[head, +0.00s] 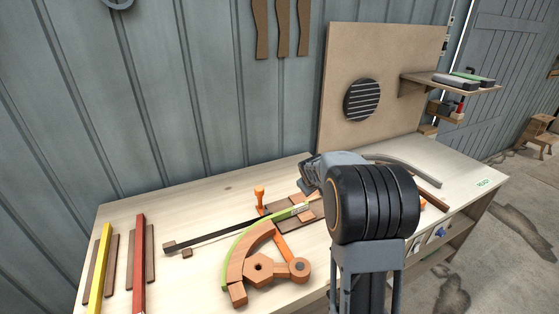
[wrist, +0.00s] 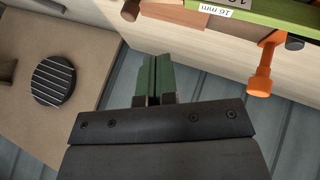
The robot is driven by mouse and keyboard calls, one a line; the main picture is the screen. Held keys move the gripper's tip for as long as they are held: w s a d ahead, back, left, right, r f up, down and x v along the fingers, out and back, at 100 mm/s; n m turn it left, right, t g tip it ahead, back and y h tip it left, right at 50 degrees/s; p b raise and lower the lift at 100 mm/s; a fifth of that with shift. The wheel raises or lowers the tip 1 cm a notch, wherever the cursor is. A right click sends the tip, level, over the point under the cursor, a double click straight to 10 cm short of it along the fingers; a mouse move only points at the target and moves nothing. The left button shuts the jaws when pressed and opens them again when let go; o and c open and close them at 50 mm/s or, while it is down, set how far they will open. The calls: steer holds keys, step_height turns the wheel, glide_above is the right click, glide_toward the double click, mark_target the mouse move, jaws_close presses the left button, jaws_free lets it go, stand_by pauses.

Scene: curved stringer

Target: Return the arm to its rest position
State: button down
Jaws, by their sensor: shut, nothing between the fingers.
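My gripper (wrist: 154,62) shows in the wrist view with its two green fingers together and nothing between them. It is above or beside the workbench (head: 130,208), pointing towards the wall side. In the head view my arm's dark rounded joint hides part of the bench, and the fingertips cannot be made out. A light green strip (head: 237,243) lies bent along a brown curved form (head: 247,252) on the bench. An orange clamp (head: 260,196) stands behind the strip; an orange clamp also shows in the wrist view (wrist: 261,80), apart from my fingers.
A tan board (head: 345,60) with a round dark striped disc (head: 362,100) stands at the back, beside a small shelf (head: 470,88). Yellow (head: 100,265) and red (head: 139,260) bars lie at the left. A dark bar (head: 215,234) crosses the bench. The bench's back left is clear.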

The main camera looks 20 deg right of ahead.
steer(key=s+a+r+m+g+y, duration=0.1)
steer(key=s+a+r+y, duration=0.1)
steer(key=s+a, duration=0.7)
steer(key=s+a+r+m+g+y, duration=0.1)
steer(key=s+a+r, duration=0.2)
steer(key=s+a, duration=0.6)
steer(key=s, duration=0.8)
steer(key=shift+a+m+y, duration=0.2)
steer(key=shift+m+y, duration=0.2)
